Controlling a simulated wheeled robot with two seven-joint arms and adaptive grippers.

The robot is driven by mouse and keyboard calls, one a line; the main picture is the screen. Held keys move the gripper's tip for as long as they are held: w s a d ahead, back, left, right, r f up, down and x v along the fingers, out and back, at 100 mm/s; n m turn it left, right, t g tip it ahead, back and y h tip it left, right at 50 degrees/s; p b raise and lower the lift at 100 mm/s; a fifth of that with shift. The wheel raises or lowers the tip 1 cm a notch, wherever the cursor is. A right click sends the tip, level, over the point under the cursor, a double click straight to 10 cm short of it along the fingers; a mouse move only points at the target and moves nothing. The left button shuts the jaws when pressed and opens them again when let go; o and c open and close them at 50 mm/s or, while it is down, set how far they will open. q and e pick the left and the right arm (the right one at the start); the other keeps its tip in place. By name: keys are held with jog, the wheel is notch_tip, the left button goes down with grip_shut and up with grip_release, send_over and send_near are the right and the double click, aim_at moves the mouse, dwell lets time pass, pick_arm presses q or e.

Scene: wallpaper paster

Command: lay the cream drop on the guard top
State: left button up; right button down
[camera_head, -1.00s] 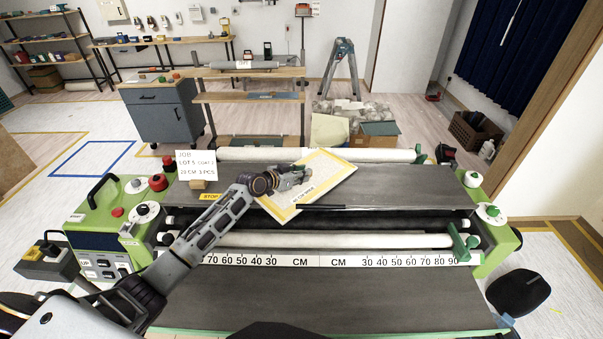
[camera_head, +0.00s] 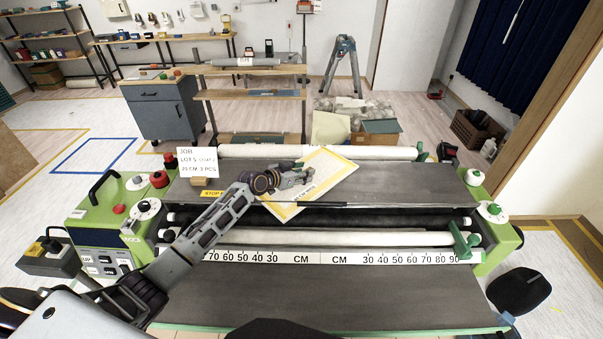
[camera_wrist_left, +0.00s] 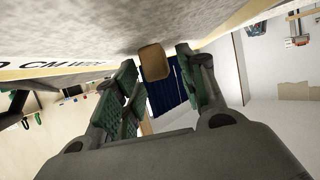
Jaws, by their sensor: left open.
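The cream drop (camera_head: 325,172) is a pale sheet with a yellow border and small print. It lies askew across the dark grey guard top (camera_head: 400,184), its far corner reaching toward the white roller behind. My left gripper (camera_head: 304,174) is over the middle of the sheet and hides part of it. In the left wrist view, its green-padded fingers (camera_wrist_left: 158,82) are apart, with a tan rounded tab (camera_wrist_left: 154,62) between them. The pale sheet (camera_wrist_left: 100,35) fills the top of that view. I cannot tell whether the fingers touch the tab. My right gripper is not in view.
A job card (camera_head: 197,161) and wooden block stand at the guard's left. A white roller (camera_head: 380,153) runs behind; another roller (camera_head: 350,239) and a centimetre scale (camera_head: 340,257) lie in front. Green end housings (camera_head: 105,212) flank the machine. The near dark bed (camera_head: 330,298) is clear.

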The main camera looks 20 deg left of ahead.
pick_arm(q)
jog(key=shift+r, duration=0.2)
jog(key=shift+v, duration=2.1)
jog(key=shift+b+v, duration=0.5)
jog(key=shift+v, duration=3.4)
jog(key=shift+f, duration=0.1)
jog(key=shift+s+a+f, duration=0.1)
